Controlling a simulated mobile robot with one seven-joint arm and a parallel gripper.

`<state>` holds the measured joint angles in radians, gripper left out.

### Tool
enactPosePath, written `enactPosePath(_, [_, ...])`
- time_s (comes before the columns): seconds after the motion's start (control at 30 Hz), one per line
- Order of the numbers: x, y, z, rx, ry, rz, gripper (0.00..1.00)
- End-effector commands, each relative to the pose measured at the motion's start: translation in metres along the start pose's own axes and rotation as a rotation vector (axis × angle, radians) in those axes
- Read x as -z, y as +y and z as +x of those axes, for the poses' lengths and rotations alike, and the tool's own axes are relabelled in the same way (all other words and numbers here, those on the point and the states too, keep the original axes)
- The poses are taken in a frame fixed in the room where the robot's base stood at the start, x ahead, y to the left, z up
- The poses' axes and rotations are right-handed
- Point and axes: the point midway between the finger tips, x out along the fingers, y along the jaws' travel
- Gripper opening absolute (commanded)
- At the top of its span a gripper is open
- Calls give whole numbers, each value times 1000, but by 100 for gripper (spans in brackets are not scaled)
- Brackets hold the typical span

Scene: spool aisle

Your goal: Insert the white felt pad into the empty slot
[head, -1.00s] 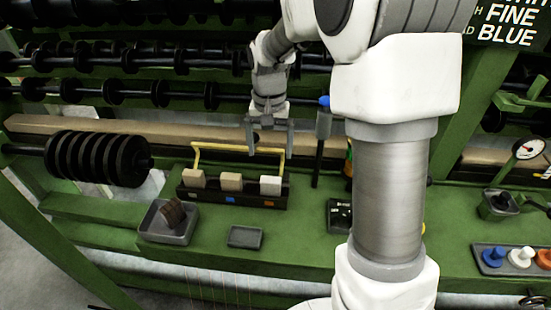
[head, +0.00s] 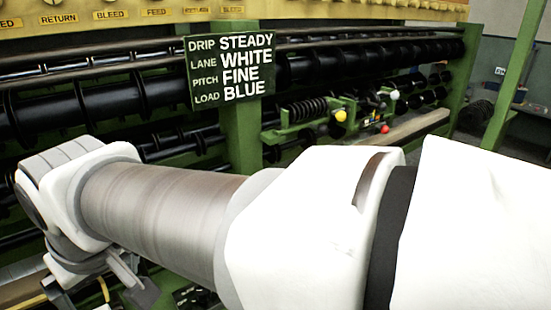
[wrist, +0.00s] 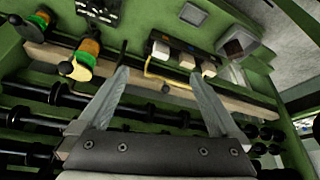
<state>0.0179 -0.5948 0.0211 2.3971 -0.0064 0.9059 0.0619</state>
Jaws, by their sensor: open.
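My gripper (wrist: 158,78) is open and empty in the wrist view, its two grey fingers spread apart. Beyond the fingertips is a dark rack (wrist: 176,46) holding three blocks in a row. The white felt pad (wrist: 160,50) appears to be the palest block, at the rack's left end. Two tan blocks (wrist: 187,60) (wrist: 208,68) sit beside it. A yellow wire bar (wrist: 150,75) runs along the rack. The fingers are apart from the pad. The head view does not show the rack, and I cannot make out the empty slot.
A sign (head: 230,68) in the head view reads drip steady, lane white, pitch fine, load blue. Black rollers (wrist: 60,120) lie under the gripper. A grey tray (wrist: 238,42) and two orange-green bottle-like parts (wrist: 85,55) (wrist: 40,25) flank the rack.

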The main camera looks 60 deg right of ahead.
Motion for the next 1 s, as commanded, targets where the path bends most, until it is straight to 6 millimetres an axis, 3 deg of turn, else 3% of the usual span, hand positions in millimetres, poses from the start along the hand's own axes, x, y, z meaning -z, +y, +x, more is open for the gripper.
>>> enactPosePath(0.03, [-12, 1, -2, 4, 11, -13, 99])
enactPosePath(0.2, [-29, 2, -7, 13, 49, -44, 99])
enactPosePath(0.67, [-32, 2, -10, 17, 58, -53, 99])
enactPosePath(0.77, [-28, 1, -19, 17, 58, -53, 99])
enactPosePath(1.0, [-8, 1, -61, 17, 58, -53, 99])
